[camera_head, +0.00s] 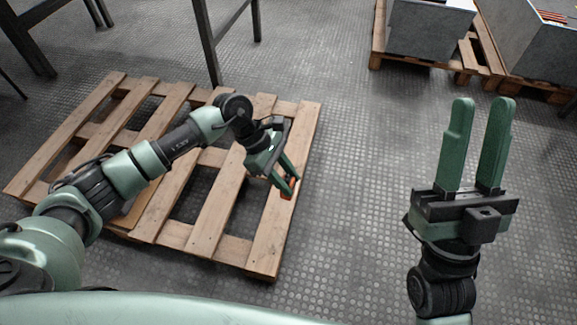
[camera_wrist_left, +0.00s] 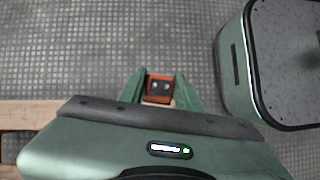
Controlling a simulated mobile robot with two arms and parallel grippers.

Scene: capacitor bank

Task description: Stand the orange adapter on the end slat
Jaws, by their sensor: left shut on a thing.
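The orange adapter (camera_head: 288,191) is small and mostly hidden by my left gripper's fingers in the head view. I cannot tell whether the adapter touches the slat. My right gripper (camera_head: 484,103) is open and empty, with its fingers pointing up in the picture, over the floor to the right of the pallet.
The pallet (camera_head: 205,207) lies on the grey studded floor with gaps between its slats. Metal table legs (camera_head: 210,45) stand behind it. Grey boxes (camera_head: 428,30) sit on another pallet (camera_head: 376,50) at the back right. The floor (camera_head: 350,160) between the pallets is clear.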

